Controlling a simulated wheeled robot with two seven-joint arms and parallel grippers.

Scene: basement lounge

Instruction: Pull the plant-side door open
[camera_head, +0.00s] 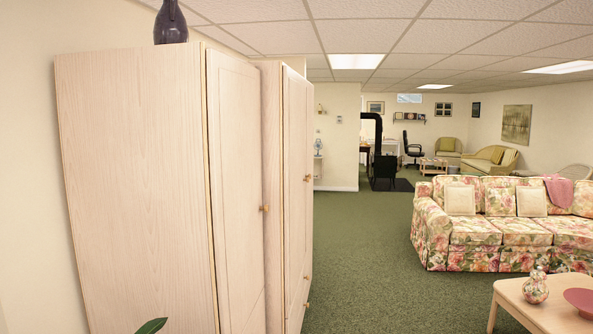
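A tall pale wood cabinet (135,185) stands at the left, seen from its side. Its nearest door (236,180) faces right and carries a small round wooden knob (265,208) near its far edge. This door looks shut or nearly so; the steep angle hides its exact state. A green plant leaf (151,326) shows at the bottom edge, in front of the cabinet's near side; the rest of the plant is out of view. Neither of my grippers is in view.
Another cabinet door (296,190) with small knobs stands just beyond. A dark vase (171,24) sits on top of the cabinet. Green carpet (365,250) is clear between the cabinet and a floral sofa (500,245). A wooden table (540,318) is at lower right.

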